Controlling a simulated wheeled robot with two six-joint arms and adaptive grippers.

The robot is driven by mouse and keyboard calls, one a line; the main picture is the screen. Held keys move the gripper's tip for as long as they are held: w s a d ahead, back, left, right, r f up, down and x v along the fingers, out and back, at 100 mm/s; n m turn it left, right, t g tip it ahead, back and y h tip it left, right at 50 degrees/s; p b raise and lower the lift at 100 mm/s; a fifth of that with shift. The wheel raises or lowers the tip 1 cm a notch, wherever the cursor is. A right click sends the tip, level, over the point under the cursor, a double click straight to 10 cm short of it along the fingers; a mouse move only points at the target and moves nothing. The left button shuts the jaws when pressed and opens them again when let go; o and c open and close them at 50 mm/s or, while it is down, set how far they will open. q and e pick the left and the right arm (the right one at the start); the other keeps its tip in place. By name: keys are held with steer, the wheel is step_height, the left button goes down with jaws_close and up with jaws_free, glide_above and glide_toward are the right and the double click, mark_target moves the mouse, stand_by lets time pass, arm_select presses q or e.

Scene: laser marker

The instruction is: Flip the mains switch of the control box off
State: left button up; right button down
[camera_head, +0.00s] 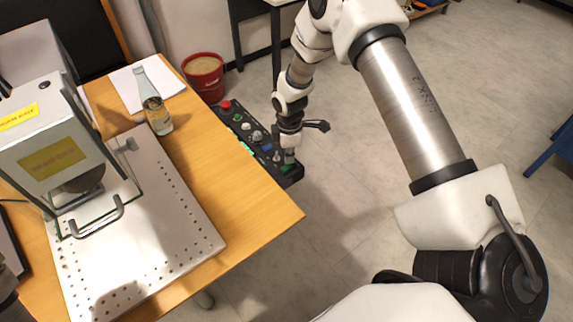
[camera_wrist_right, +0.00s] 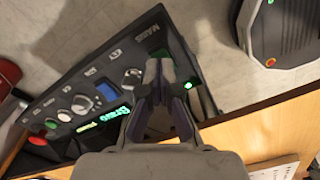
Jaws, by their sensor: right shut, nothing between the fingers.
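The control box (camera_head: 243,120) is a long dark panel with knobs and buttons along the right edge of the table. In the right wrist view the box (camera_wrist_right: 68,85) shows a "MAINS" label at its upper end. The mains switch (camera_head: 287,168) is a green patch at the near end of the box in the head view. In the wrist view my fingers largely hide it. My right gripper (camera_head: 289,156) points down over that end, shut and empty. Its fingertips (camera_wrist_right: 160,66) are at or just above the switch; I cannot tell whether they touch.
The laser marker (camera_head: 50,150) stands on a perforated metal plate (camera_head: 190,250) on the wooden table. A glass bottle (camera_head: 155,108) and papers (camera_head: 125,85) are behind it. A red bucket (camera_head: 204,76) is on the floor.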

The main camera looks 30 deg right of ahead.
mark_target(289, 166)
steer(key=shift+f+b, duration=0.75)
steer(key=shift+f, duration=0.45)
stand_by(0.7)
steer(key=shift+r+p, duration=2.8)
steer(key=shift+r, duration=0.75)
